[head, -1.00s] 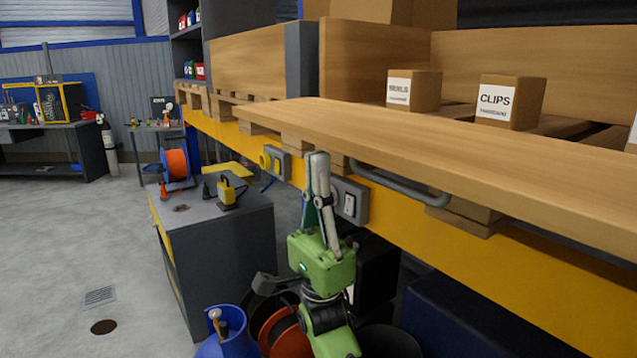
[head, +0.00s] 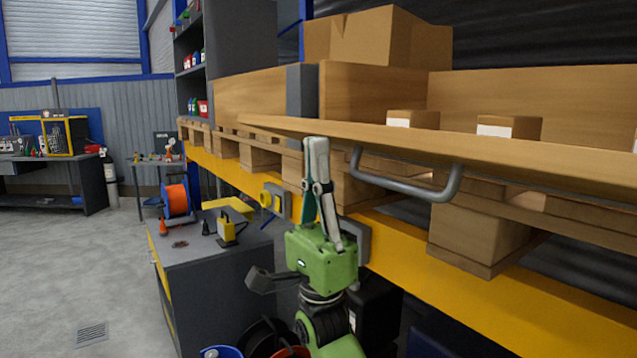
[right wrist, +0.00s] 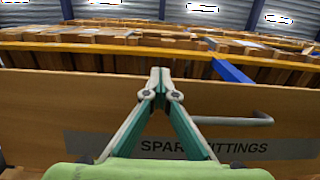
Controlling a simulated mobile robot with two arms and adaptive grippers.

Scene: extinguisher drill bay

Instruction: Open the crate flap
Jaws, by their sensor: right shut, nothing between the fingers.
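The crate flap (head: 400,145) is a long wooden board in the head view, swung outward to about level, with small boxes visible above and behind it. Its grey bar handle (head: 405,188) hangs from its lower side. My right gripper (head: 316,142) is shut and empty, pointing up in front of the flap, left of the handle. I cannot tell whether it touches the board. My left gripper is out of view.
The crate's pallet rests on a yellow beam (head: 395,242). Two small boxes (head: 508,127) are partly hidden behind the flap. A grey cabinet (head: 215,285) with a yellow tool stands left of my arm. Open floor (head: 75,260) lies further left.

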